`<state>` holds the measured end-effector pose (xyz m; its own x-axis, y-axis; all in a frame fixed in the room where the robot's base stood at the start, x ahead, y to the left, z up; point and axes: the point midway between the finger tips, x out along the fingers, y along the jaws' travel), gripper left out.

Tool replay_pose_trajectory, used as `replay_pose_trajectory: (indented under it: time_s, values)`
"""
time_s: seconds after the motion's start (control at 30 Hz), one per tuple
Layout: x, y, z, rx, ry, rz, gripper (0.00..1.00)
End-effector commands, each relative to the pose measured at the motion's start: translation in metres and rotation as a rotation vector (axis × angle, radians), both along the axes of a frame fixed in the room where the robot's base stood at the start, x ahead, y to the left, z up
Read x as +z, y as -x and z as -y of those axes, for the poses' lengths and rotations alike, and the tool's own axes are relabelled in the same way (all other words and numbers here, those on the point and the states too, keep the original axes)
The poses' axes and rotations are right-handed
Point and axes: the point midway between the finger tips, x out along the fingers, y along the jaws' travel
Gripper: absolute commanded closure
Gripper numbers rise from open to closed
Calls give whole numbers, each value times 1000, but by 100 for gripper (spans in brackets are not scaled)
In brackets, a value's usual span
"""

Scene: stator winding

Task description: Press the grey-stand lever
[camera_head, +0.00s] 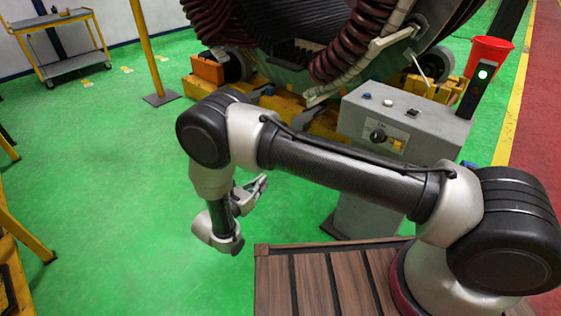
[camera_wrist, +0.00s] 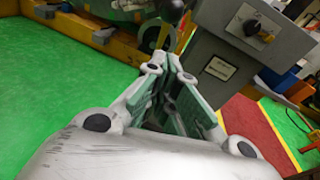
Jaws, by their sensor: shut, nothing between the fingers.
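The grey stand (camera_head: 440,143) is right of centre in the head view, behind my arm. A thin pale lever (camera_head: 420,68) slants up at the back of its top. The grey stand (camera_wrist: 213,43) also shows at upper right in the wrist view, with a dark round knob (camera_wrist: 172,10) on a thin stem beside it; I cannot tell for sure that this is the same lever. My gripper (camera_head: 262,182) is shut and empty, to the left of the stand and well below its top. In the wrist view my gripper (camera_wrist: 168,65) points toward the stand's lower left side, apart from it.
A dial (camera_head: 377,136) and buttons sit on the stand. A large stator with dark red coils (camera_head: 340,45) stands behind it on a yellow frame. A green-lit post (camera_head: 482,75) and a red bucket (camera_head: 488,55) are to the right.

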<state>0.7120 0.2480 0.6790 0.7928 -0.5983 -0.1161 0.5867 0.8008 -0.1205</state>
Motion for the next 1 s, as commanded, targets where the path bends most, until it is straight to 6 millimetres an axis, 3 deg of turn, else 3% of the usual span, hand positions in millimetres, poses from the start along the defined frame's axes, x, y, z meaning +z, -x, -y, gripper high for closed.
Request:
replay_pose_trajectory:
  time_s: [0.27,0.63,0.8,1.0]
  values:
    - [-3,-21,18,-6,-1,-1,100]
    - [-12,-82,64,-6,-1,-1,100]
    - [5,-98,72,-3,-2,0,100]
    - [12,-106,77,-2,-1,-2,100]
